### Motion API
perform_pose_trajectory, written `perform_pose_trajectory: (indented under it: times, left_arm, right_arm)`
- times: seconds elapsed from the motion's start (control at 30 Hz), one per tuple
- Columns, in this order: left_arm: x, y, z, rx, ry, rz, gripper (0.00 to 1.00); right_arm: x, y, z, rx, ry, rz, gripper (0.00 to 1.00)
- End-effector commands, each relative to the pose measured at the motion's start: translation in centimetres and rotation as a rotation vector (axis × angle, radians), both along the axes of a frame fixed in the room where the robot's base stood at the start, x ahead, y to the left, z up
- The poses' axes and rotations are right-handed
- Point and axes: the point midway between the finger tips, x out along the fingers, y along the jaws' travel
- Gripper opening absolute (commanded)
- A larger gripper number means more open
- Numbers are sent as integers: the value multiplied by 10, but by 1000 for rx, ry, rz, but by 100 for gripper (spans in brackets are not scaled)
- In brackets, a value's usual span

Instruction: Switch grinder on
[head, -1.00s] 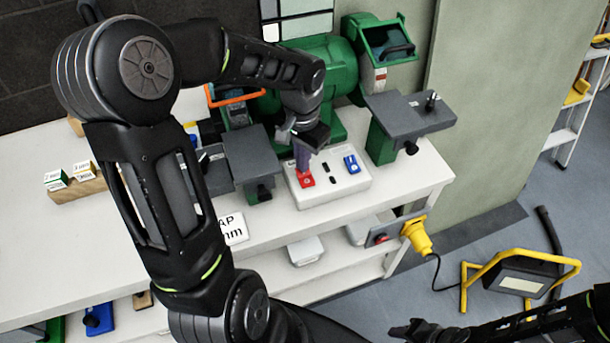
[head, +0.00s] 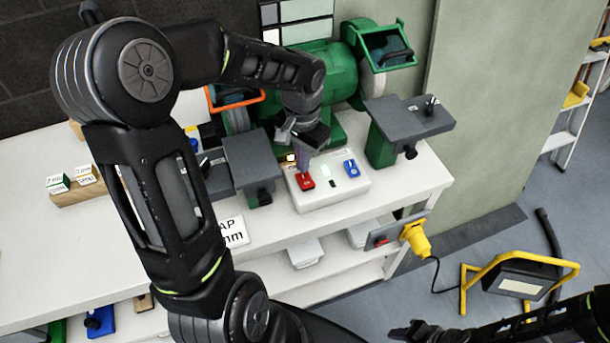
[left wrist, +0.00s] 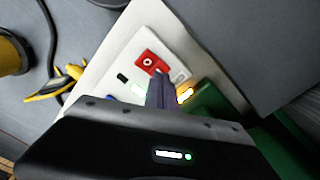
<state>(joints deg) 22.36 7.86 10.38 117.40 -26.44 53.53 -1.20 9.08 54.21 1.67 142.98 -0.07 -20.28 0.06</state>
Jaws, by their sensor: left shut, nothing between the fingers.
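The green bench grinder (head: 343,78) stands at the back of the white bench. Its white switch box (head: 337,191) lies in front, with a red switch (head: 304,181) and a blue switch (head: 351,168). A small indicator between the switches glows pale green, and an amber light (head: 291,157) is lit beside my fingers. My left gripper (head: 304,163) is shut and empty, just above and behind the red switch. In the left wrist view, the fingers (left wrist: 161,88) point towards the red switch (left wrist: 151,62), and the amber light (left wrist: 185,95) glows beside them. My right gripper (head: 408,331) shows only partly.
Grey tool rests (head: 253,162) and (head: 408,118) flank the switch box closely. A white label card (head: 233,232) and a wooden block with small boxes (head: 77,189) are on the bench. A yellow plug (head: 416,238) and work lamp (head: 520,275) are at the right.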

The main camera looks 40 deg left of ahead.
Motion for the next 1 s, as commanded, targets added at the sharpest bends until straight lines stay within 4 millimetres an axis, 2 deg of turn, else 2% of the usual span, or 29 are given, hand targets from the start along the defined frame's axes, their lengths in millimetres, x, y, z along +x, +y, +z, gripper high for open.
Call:
perform_pose_trajectory:
  times: [0.03, 0.5, 1.0]
  left_arm:
    - [0, 0, 9, 0, -1, 0, 0]
    - [0, 0, 47, 0, 0, -1, 0]
    - [0, 0, 49, 0, 0, -1, 0]
  right_arm:
    - [0, 0, 7, 0, 0, 0, 36]
    - [0, 0, 36, 0, 0, 0, 36]
    - [0, 0, 37, 0, 0, 0, 36]
